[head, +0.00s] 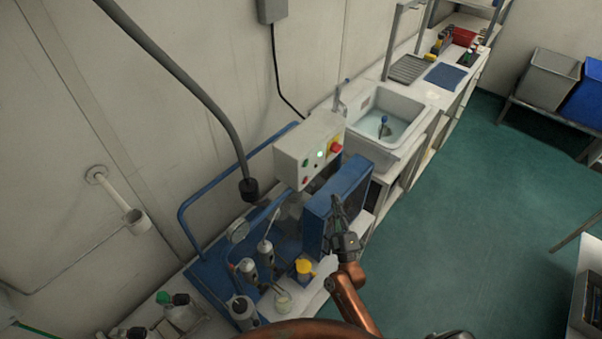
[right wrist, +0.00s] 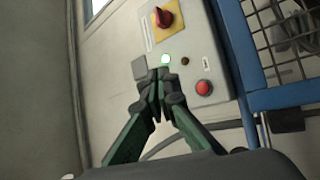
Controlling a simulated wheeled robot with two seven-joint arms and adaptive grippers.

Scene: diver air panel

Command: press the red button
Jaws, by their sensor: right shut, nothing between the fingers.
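The red button (right wrist: 203,88) is a round knob low on the right of a pale control box in the right wrist view. In the head view it is a small red spot (head: 305,180) on the lower left of the box face (head: 290,165). My right gripper (head: 337,204) is shut and empty, in front of the box and over the blue frame in the head view. In the right wrist view its closed fingertips (right wrist: 159,76) appear left of the red button, just below the lit green lamp (right wrist: 165,59), apart from the button. My left gripper is not in view.
A red-and-yellow rotary switch (head: 336,146) is on the same box. A blue framed unit (head: 347,190) stands close by the right gripper. Grey cylinders (head: 243,309) and a yellow-topped part (head: 304,267) stand on the bench below. A sink (head: 385,112) lies beyond.

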